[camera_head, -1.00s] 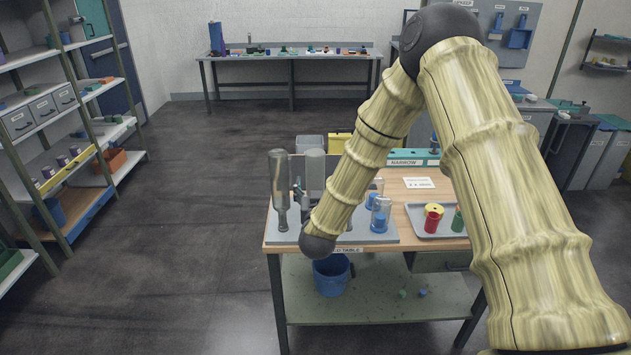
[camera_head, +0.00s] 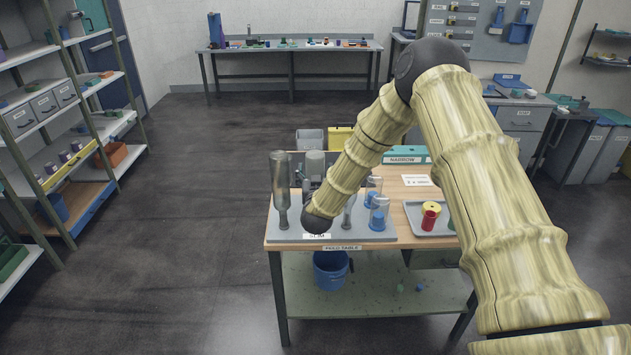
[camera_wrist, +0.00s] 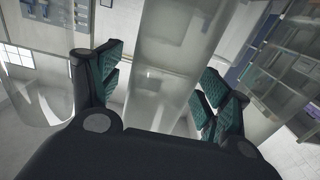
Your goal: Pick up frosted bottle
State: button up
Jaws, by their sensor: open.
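A pale frosted bottle (camera_head: 314,163) stands at the back left of the work table, its lower part hidden by my gripper and arm. A darker grey bottle (camera_head: 281,188) stands neck down to its left, nearer the front. In the wrist view, a translucent greyish bottle body (camera_wrist: 178,65) lies between the spread fingers of my gripper (camera_wrist: 160,88); it seems to be the frosted one. The fingers are open, with a gap visible on the left side; contact on the right I cannot tell. In the head view my gripper is mostly hidden behind my arm's wrist end.
A clear bottle (camera_wrist: 38,70) is close on the left in the wrist view. Clear bottles with blue parts (camera_head: 378,215) stand right of my arm. A tray (camera_head: 425,228) holds a red and yellow item. A grey bin (camera_head: 309,139) and a yellow bin (camera_head: 340,138) are behind.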

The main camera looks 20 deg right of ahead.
jog(key=c, duration=1.4)
jog(key=shift+w+r, duration=0.1)
jog(key=shift+r, duration=0.05)
